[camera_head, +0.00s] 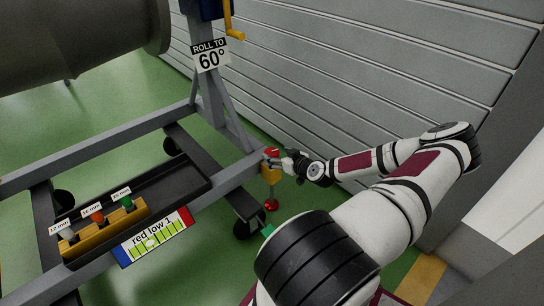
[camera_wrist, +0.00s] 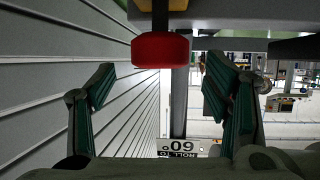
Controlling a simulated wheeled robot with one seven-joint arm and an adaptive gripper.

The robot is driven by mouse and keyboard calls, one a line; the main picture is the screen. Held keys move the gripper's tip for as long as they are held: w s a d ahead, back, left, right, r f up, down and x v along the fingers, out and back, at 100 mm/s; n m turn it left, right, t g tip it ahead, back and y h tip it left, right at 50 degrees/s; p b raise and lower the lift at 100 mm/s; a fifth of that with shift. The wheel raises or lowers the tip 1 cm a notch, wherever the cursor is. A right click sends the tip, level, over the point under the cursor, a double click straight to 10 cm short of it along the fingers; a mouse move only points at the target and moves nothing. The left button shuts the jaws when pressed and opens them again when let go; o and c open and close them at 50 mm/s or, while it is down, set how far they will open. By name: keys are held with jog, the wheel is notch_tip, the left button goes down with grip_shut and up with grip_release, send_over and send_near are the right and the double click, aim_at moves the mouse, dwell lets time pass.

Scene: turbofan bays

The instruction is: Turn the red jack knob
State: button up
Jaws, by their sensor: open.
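The red jack knob (camera_head: 272,152) sits on top of a yellow jack body (camera_head: 271,173) at the near right corner of the grey engine stand. In the wrist view, which is upside down, the red knob (camera_wrist: 160,50) is at top centre, with a little yellow at the top edge. My gripper (camera_head: 277,159) is at the knob, reaching in from the right. In the wrist view its two fingers (camera_wrist: 160,78) are spread apart, one on either side of the knob in the picture, with gaps showing. Nothing is held. Contact with the knob is not visible.
A red foot (camera_head: 271,204) is under the jack. The stand's caster (camera_head: 249,222) is just left. A "ROLL TO 60°" sign (camera_head: 210,55) hangs on the post. A slatted wall (camera_head: 350,70) stands behind.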

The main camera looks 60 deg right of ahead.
aim_at(274, 153)
jog(key=shift+b+x, duration=0.6)
jog(key=shift+x, duration=1.7)
jog(key=c, duration=1.2)
